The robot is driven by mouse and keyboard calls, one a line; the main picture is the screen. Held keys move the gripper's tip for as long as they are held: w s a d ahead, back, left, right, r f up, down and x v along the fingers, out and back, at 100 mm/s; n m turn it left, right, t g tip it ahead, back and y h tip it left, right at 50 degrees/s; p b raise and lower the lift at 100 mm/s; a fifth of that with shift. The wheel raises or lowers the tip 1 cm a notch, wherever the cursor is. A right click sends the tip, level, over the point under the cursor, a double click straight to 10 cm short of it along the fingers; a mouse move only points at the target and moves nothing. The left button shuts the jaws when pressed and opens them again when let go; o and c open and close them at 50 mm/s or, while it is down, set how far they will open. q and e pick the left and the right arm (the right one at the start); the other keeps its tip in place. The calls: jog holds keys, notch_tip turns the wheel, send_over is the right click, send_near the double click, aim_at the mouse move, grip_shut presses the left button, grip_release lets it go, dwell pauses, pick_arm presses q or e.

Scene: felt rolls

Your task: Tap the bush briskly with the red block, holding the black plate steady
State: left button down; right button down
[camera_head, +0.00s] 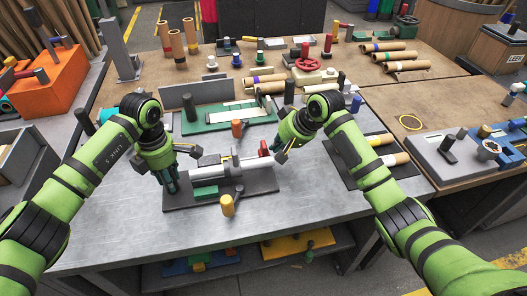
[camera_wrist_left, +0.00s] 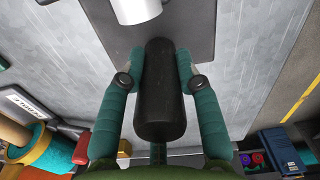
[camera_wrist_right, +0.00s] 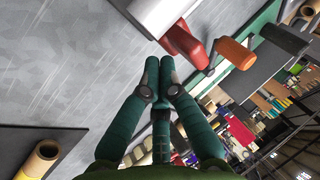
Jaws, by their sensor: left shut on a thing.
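The black plate (camera_head: 262,184) lies on the metal bench and carries a silver cylinder (camera_head: 210,173), probably the bush, lying on its side. My left gripper (camera_head: 172,185) is at the plate's left end. The red block (camera_head: 264,148) stands near the silver cylinder's right end and shows in the right wrist view (camera_wrist_right: 183,43). My right gripper (camera_head: 281,156) is just right of it, its fingertips (camera_wrist_right: 159,62) together, empty and apart from the block.
An orange-headed tool (camera_head: 237,129) and a yellow-headed tool (camera_head: 228,204) stand close behind and in front of the plate. A green tray (camera_head: 205,125) lies behind. Felt rolls on a dark mat (camera_head: 350,167) lie to the right. The front of the bench is clear.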

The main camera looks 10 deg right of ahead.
dwell(0.3)
jog(key=a, duration=0.8)
jog(key=shift+d, duration=0.3)
notch_tip(320, 180, up, 7)
dwell(0.5)
dwell(0.4)
jog(key=a+r+n+g+h, duration=0.1)
jog(key=a+n+g+h, duration=0.15)
jog(key=a+n, duration=0.6)
jog(key=shift+n+y, duration=0.35)
jog(key=shift+n, duration=0.4)
jog(key=shift+w+d+f, duration=0.1)
jog(key=shift+d+f, duration=0.15)
jog(key=shift+f, duration=1.05)
jog(key=shift+s+d+f, duration=0.1)
jog(key=shift+d+f, duration=0.15)
jog(key=shift+f, duration=1.1)
jog(key=shift+w+d+f, duration=0.1)
jog(key=shift+d+f, duration=0.15)
jog(key=shift+f, duration=1.05)
